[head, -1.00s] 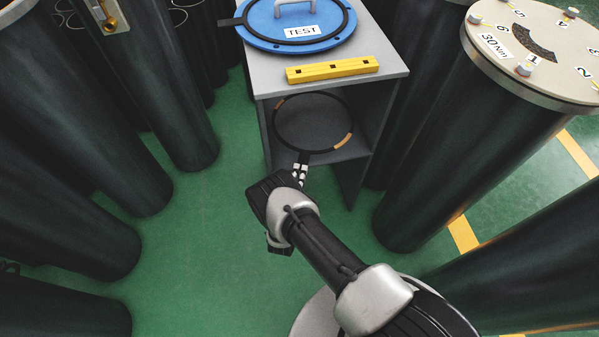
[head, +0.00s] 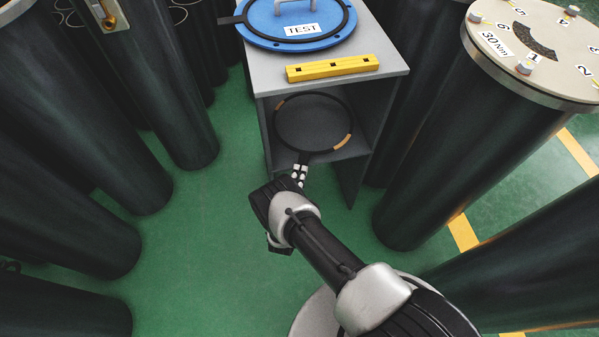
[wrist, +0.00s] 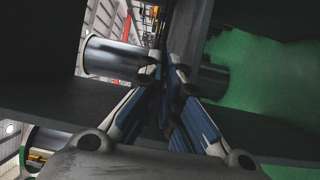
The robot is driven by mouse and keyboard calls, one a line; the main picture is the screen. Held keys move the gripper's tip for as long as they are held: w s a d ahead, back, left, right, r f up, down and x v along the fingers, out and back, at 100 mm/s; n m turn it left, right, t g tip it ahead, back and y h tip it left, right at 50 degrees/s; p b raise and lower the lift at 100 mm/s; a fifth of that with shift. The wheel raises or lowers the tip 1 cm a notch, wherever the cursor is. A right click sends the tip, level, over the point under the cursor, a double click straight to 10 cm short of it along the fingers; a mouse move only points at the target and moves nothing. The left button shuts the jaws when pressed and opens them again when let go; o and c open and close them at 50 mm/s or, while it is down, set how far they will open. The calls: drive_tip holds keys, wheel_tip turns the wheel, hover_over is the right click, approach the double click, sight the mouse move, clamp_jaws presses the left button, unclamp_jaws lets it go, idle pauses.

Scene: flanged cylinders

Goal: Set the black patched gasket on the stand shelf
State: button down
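The gasket (head: 350,123) is a thin black ring with tan patches at its left and right. In the head view it lies in the opening of the grey stand, over the lower shelf (head: 345,153). I cannot tell whether it rests fully on the shelf. Its dark tab (head: 304,158) points toward me, past the shelf's front edge. My gripper (head: 299,171) is at this tab, its fingers close together and seemingly shut on it. The wrist view shows the fingers (wrist: 165,68) with a narrow dark gap between them; the ring is not clear there.
The stand's top (head: 270,78) carries a blue TEST flange (head: 270,33) and a yellow bar (head: 333,68). Large dark cylinders crowd both sides; one at right has a numbered light cover (head: 500,50). Green floor (head: 200,240) is clear left of my arm.

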drive_tip(key=shift+f, duration=1.75)
drive_tip(key=c, duration=1.7)
unclamp_jaws()
drive_tip(key=s, duration=0.4)
drive_tip(key=s+a, duration=0.1)
drive_tip(key=s, duration=0.3)
drive_tip(key=s+a, duration=0.1)
drive_tip(key=s, duration=0.3)
drive_tip(key=shift+f, duration=0.2)
drive_tip(key=shift+w, duration=0.1)
